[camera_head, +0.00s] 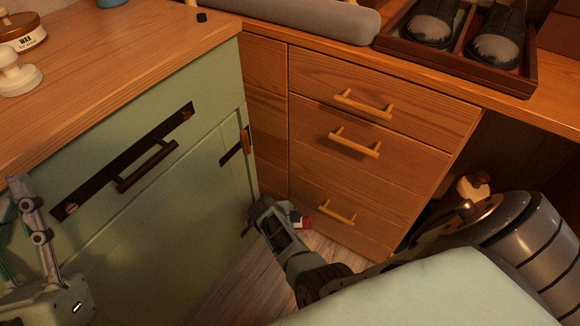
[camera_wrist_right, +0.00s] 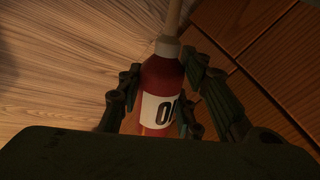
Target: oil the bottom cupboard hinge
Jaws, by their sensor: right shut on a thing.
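The green cupboard (camera_head: 170,210) stands at the left of the head view. Its upper hinge (camera_head: 236,149) is a dark strap with an orange-red part at the right edge. Lower on that edge a small dark piece (camera_head: 246,229) shows, probably the bottom hinge, mostly hidden by my right gripper. My right gripper (camera_head: 270,215) is low beside it. In the right wrist view it is shut around a red oil bottle (camera_wrist_right: 158,85) with a white label and pale nozzle. A red and white bit of the bottle shows in the head view (camera_head: 302,222). My left gripper (camera_head: 22,205) is at the left edge, partly cut off.
A wooden drawer unit (camera_head: 355,150) with protruding handles stands close behind my right gripper. A wax tin (camera_head: 22,32) and a white knob-like object (camera_head: 16,75) are on the counter. A shoe tray (camera_head: 500,83) is at the upper right. Some floor (camera_head: 225,285) is clear.

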